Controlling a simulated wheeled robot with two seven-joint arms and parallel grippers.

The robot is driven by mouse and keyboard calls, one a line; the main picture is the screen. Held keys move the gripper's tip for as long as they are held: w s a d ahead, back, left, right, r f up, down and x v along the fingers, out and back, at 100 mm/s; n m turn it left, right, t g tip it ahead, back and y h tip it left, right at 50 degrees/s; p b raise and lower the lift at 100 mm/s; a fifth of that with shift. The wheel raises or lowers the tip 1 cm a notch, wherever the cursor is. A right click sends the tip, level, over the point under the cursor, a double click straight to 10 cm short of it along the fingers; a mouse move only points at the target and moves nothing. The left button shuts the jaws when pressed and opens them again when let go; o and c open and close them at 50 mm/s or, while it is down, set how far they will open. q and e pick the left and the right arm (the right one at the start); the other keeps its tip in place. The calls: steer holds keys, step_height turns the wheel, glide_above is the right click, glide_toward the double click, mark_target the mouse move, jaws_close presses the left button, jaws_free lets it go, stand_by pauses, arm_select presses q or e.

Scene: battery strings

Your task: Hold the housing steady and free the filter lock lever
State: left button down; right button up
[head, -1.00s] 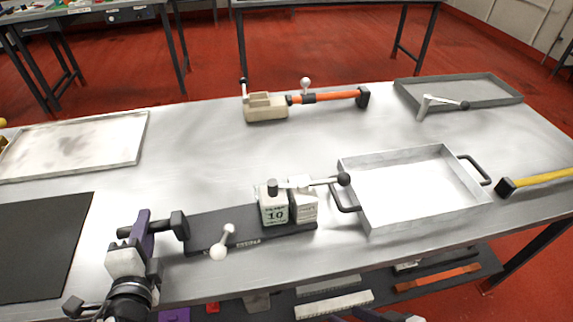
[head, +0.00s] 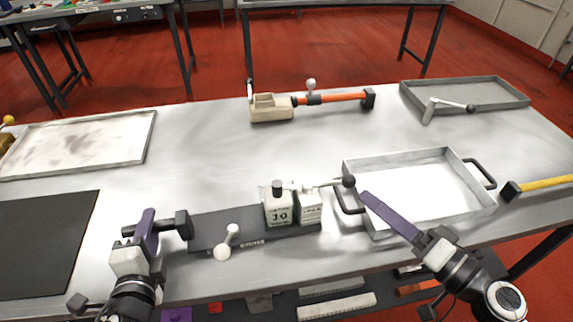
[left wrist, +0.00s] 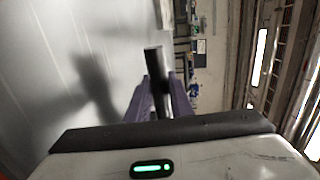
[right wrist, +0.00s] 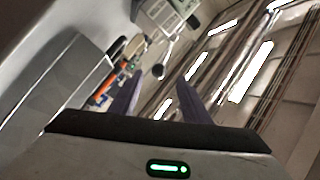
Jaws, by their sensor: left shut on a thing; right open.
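The housing is a dark grey base plate (head: 205,235) with two cream blocks (head: 279,210) at its right end and a black handle (head: 183,224) at its left end. My left gripper (head: 149,217) is shut on that handle; a dark bar (left wrist: 155,75) shows between its purple fingers in the left wrist view. A lever (head: 322,185) runs right from the blocks to a dark ball knob (head: 348,181). My right gripper (head: 367,198) is open, just right of the knob, apart from it. In the right wrist view the knob (right wrist: 158,71) shows between the finger lines, beyond the tips.
A metal tray with black handles (head: 377,233) stands right of the blocks, under my right gripper. A small white-knobbed lever (head: 223,251) sits on the plate's front. An orange-handled tool (head: 335,98) lies behind. A yellow-handled tool (head: 540,185) lies far right. The table's middle is clear.

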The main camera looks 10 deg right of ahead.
mark_target(320, 184)
steer(key=x, duration=1.2)
steer(key=shift+w+d, duration=0.2)
steer(key=shift+d, duration=0.05)
steer(key=shift+r, duration=0.1)
steer(key=shift+c, duration=0.4)
jaws_close()
